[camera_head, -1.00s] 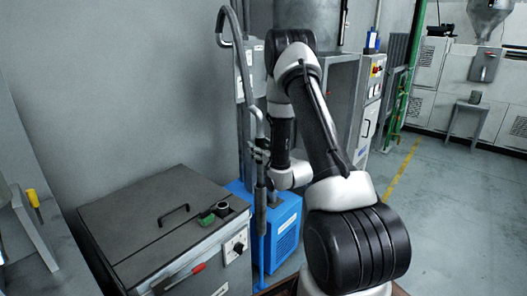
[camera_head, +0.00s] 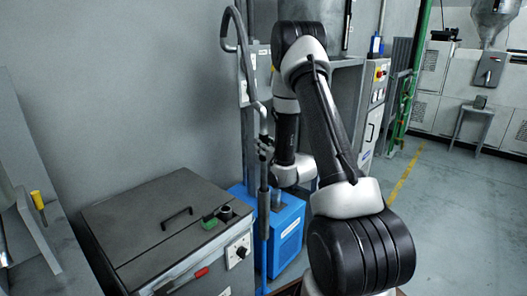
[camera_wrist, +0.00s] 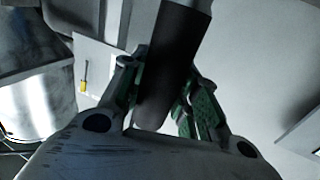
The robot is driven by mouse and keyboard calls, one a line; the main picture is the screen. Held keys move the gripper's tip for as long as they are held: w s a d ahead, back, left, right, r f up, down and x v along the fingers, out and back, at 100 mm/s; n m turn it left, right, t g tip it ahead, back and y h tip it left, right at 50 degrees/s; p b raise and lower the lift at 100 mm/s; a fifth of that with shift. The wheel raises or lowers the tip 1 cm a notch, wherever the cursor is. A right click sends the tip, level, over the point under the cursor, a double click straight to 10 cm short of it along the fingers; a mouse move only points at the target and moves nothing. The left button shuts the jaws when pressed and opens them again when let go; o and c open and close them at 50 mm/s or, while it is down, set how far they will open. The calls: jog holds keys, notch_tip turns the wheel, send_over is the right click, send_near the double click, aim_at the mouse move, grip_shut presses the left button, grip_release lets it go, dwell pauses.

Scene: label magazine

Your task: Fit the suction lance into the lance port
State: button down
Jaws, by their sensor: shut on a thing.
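The suction lance (camera_head: 264,205) is a tall, thin, upright rod with a dark grip section and a grey hose curving over its top. In the head view my gripper (camera_head: 264,147) is shut around its upper part. In the wrist view the dark round grip (camera_wrist: 168,65) runs between the green-padded fingers of my gripper (camera_wrist: 165,100). The lance's lower end passes in front of the blue unit, close to the grey cabinet's right side. A dark ring-shaped fitting (camera_head: 225,212), which looks like the lance port, is on the cabinet top, left of the lance and apart from it.
The grey cabinet (camera_head: 140,225) has a lid handle, a green part (camera_head: 209,223) beside the ring, a front knob and a red lever. The blue unit (camera_head: 288,232) stands behind the lance. A grey machine is behind my arm. Open floor (camera_head: 445,200) lies right.

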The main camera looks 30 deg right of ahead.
notch_tip(320, 180, up, 28)
dwell(1.7)
jog(key=shift+a, duration=0.1)
